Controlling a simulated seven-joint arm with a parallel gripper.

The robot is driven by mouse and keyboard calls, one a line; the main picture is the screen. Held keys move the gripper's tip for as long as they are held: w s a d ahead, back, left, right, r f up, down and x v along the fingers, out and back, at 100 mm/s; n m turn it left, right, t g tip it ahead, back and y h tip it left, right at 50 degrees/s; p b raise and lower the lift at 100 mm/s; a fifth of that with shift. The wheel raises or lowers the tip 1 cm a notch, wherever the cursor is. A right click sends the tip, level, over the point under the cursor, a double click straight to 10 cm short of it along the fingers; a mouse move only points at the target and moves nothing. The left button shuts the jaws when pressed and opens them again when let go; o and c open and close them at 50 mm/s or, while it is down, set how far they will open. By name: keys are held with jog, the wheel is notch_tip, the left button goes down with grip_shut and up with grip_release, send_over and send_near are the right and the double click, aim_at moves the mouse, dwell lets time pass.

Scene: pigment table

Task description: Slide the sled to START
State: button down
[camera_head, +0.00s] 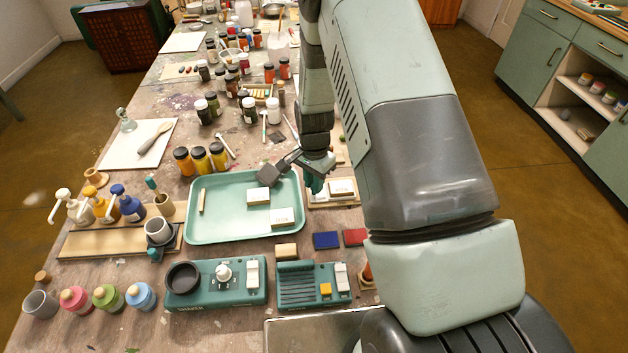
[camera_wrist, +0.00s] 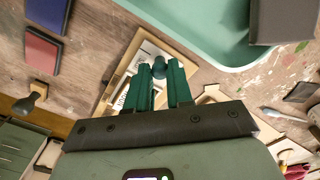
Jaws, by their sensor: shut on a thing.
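The sled shows in the wrist view as a small dark teal knob (camera_wrist: 160,67) between my gripper's fingertips (camera_wrist: 161,82). It sits over a light wooden board (camera_wrist: 115,85) with a raised rim and a pale, lettered plate. My gripper is shut on the knob; its teal fingers hide most of the sled's body. In the head view my gripper (camera_head: 313,180) is low at the right edge of the green tray, over the left side of the wooden board (camera_head: 322,204). A pale block or plate (camera_head: 342,188) shows on that board. I cannot make out the START mark.
The green tray (camera_head: 220,237) lies left of the board, holding white blocks and a wooden stick. Blue (camera_head: 326,240) and red pads (camera_head: 355,237) lie in front of the board. Teal devices (camera_head: 313,285) stand nearer. Paint jars (camera_head: 202,160) stand behind the tray.

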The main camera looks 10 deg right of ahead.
aim_at(336, 187)
jog(key=shift+d, duration=0.1)
jog(key=d, duration=0.5)
jog(key=shift+d, duration=0.35)
jog(key=c, duration=1)
grip_release()
notch_tip(336, 187, up, 11)
jog(key=shift+f, duration=0.1)
